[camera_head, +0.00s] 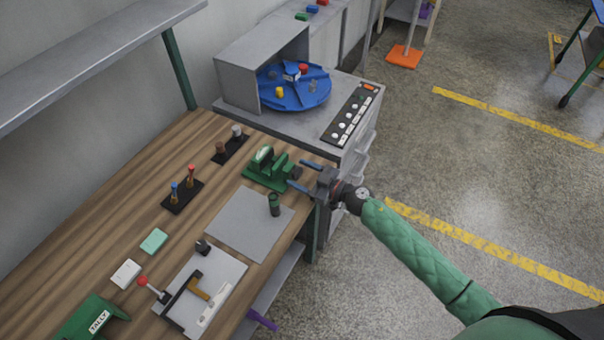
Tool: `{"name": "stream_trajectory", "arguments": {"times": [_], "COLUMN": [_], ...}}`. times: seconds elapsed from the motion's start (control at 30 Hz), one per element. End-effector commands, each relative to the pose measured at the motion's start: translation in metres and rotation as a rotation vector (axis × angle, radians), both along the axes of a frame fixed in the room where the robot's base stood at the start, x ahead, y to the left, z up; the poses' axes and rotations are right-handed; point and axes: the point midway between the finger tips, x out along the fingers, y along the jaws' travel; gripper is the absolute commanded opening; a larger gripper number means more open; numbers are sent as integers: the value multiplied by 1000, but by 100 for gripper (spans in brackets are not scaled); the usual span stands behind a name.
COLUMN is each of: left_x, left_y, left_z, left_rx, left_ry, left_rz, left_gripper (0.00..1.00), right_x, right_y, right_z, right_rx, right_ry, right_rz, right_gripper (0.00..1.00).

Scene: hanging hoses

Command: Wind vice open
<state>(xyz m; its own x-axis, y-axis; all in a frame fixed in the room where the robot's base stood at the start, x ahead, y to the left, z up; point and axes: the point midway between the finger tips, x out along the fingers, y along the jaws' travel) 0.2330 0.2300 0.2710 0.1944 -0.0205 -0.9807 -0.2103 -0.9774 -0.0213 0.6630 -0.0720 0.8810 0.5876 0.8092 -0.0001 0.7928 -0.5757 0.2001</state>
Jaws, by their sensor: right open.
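The green vice (266,170) stands on the wooden workbench near its far right corner. A pale round part shows at the top of the vice. My right gripper (304,176) is at the right side of the vice, with its two blue fingers apart and pointing left toward it. One finger is farther back and the other nearer, at the vice's right end. I cannot tell whether either finger touches the vice or its handle. The handle is not clearly visible. My left gripper is not in view.
A grey mat (240,225) with a dark green cylinder (274,204) lies in front of the vice. Black stands with small knobs (183,194) are to the left. A grey cabinet (345,150) with a blue turntable (293,97) stands behind. Open floor is right.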

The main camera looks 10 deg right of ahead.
Motion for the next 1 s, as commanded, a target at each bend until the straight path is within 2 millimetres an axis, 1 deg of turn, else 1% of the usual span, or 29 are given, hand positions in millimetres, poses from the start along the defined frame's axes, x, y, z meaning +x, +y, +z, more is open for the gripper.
{"name": "stream_trajectory", "arguments": {"times": [0.03,0.07,0.1,0.27,0.3,0.43,0.57,0.83,1.0], "left_x": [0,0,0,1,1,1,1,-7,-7], "left_y": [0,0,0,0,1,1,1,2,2], "left_z": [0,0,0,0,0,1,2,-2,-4], "left_rx": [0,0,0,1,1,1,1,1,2], "left_ry": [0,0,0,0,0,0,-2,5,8], "left_rz": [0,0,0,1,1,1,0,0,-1], "left_gripper": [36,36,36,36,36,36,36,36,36], "right_x": [0,0,0,0,0,0,0,-1,-1], "right_y": [0,0,0,0,0,0,-1,0,0], "right_z": [0,0,0,0,0,0,1,-1,-1], "right_rx": [0,0,0,0,0,-6,-43,-162,-238], "right_ry": [0,0,0,0,0,-9,-57,-221,-326], "right_rz": [0,0,0,0,0,0,0,0,0], "right_gripper": [63,59,51,19,18,18,18,18,18]}}
